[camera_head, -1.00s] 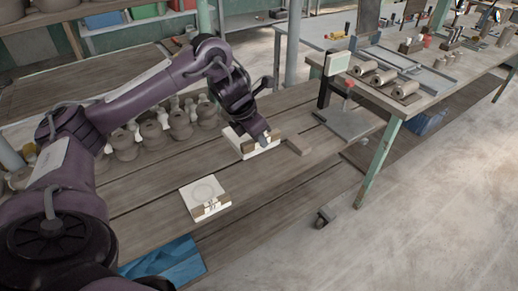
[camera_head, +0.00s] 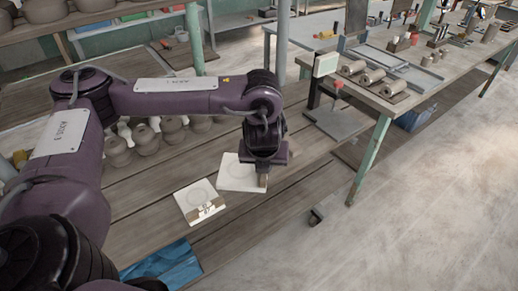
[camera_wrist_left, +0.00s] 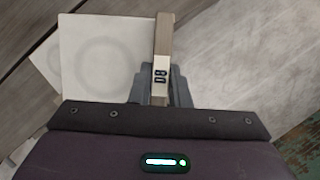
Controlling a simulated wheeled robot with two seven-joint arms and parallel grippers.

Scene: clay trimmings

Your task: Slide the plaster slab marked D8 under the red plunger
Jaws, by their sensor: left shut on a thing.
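The plaster slab marked D8 (camera_head: 236,174) is a white square with a faint ring and a wooden strip along one edge. In the left wrist view the slab (camera_wrist_left: 103,62) shows its D8 label on the strip. My left gripper (camera_head: 263,181) is shut on that strip; in the wrist view its fingers (camera_wrist_left: 160,90) straddle it. The red plunger (camera_head: 338,84) is on a press with a grey base plate (camera_head: 340,122), right of and behind my gripper. My right gripper is not in view.
A second white slab (camera_head: 189,198) with a labelled wooden strip lies close to the held slab, at its front left. Clay pots (camera_head: 146,137) stand behind my left arm. A blue sheet (camera_head: 165,266) lies at the front. Bare planks separate my gripper from the press.

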